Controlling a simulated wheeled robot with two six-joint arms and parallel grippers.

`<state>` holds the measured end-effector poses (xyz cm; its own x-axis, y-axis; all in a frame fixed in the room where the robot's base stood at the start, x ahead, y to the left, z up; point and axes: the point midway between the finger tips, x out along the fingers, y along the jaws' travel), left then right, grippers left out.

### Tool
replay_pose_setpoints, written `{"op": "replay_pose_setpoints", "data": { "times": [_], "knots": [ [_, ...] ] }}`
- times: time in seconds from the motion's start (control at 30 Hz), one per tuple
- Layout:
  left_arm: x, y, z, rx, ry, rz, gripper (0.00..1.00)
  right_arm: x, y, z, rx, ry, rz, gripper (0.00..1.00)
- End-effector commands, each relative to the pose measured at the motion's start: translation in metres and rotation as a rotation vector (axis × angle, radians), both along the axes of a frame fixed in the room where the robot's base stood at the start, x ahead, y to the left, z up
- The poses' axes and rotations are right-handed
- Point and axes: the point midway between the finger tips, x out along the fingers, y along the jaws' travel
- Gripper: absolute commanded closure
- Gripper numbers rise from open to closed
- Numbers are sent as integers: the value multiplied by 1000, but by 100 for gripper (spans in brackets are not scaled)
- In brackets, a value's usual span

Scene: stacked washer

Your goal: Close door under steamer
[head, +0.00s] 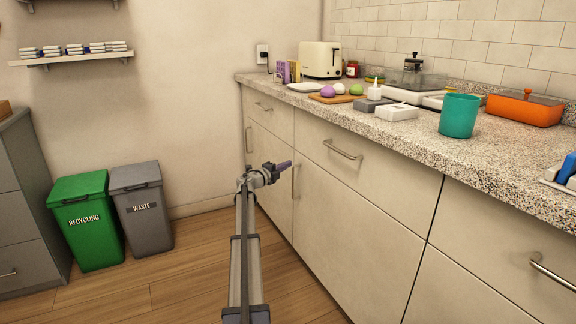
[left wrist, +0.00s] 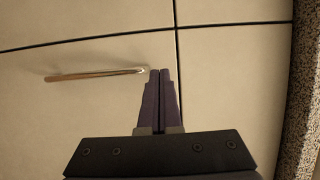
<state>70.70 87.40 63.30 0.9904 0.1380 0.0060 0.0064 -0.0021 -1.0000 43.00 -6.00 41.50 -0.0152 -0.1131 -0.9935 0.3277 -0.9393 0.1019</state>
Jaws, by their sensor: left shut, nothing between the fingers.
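The cream cabinet doors stand under the counter on the right in the head view. The nearest door (head: 345,235) has an upright bar handle (head: 294,181) by its far edge and looks flush with its neighbours. My left gripper (head: 289,164) is shut and empty, its purple fingertips close to this handle's top end. In the left wrist view the shut fingers (left wrist: 160,71) point at the cabinet face beside the handle (left wrist: 95,75); I cannot tell whether they touch. I cannot pick out a steamer for sure. My right gripper is not in view.
A green recycling bin (head: 85,222) and grey waste bin (head: 142,208) stand by the wall. The wooden floor (head: 180,285) between is clear.

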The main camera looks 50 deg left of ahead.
Motion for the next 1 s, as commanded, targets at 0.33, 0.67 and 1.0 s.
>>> {"op": "replay_pose_setpoints", "data": {
  "times": [0.33, 0.67, 1.0],
  "knots": [
    [-48, 10, 0, 0, 1, 2, 100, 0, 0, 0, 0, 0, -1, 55],
    [-86, 19, -1, 1, 1, 0, 100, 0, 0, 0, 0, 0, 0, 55],
    [-91, 21, -1, 1, 1, 0, 100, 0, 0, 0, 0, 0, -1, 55]
  ]
}}
